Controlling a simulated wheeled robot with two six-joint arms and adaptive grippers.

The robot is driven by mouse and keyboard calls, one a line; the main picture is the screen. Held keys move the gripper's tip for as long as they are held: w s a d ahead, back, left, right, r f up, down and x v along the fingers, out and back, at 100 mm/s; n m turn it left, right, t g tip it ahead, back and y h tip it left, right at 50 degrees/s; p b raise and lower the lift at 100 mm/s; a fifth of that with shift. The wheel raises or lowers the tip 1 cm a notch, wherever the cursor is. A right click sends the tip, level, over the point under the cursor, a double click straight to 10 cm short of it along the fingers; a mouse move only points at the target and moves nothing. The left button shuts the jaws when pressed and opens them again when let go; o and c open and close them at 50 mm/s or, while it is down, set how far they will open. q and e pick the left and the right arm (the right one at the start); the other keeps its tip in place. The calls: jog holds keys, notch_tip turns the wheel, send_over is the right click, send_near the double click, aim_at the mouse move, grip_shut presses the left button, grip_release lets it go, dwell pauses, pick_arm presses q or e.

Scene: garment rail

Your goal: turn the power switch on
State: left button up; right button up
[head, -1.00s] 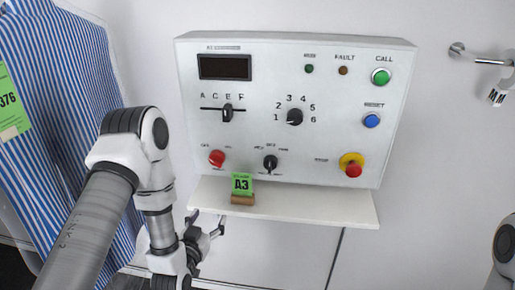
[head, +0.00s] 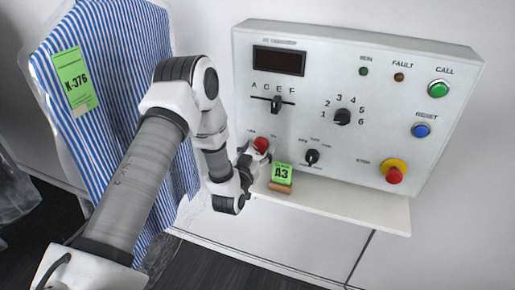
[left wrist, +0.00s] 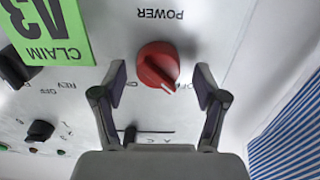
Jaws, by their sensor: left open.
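The power switch is a red rotary knob (head: 261,144) at the lower left of the white control panel (head: 320,95). In the left wrist view, which is upside down, the red knob (left wrist: 157,64) sits under the word POWER. Its pointer end is toward the partly covered label that seems to read OFF. My left gripper (head: 247,166) is close to the panel at the knob. In the wrist view its two fingers (left wrist: 161,80) are spread apart, one on each side of the knob, with gaps visible. Contact cannot be seen. My right gripper is not in view.
A shelf (head: 350,212) below the panel holds a green A3 claim tag (head: 282,173) on a small block, close beside the gripper. A black selector (head: 312,157) is right of the knob. A striped garment (head: 115,40) with a green tag (head: 75,82) hangs at left.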

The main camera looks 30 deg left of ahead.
pick_arm(q)
jog(key=shift+w+d, duration=0.1)
jog(key=c, duration=1.2)
jog(key=shift+o, duration=0.2)
jog(key=shift+m, duration=0.3)
jog(key=m, duration=0.4)
jog(key=m+p, duration=0.1)
jog(key=m, duration=0.3)
jog(key=shift+m, duration=0.3)
jog(key=m+p, duration=0.1)
jog(key=m, duration=0.3)
jog(key=shift+m, duration=0.3)
jog(key=shift+m+p, duration=0.9)
jog(key=shift+m, duration=1.2)
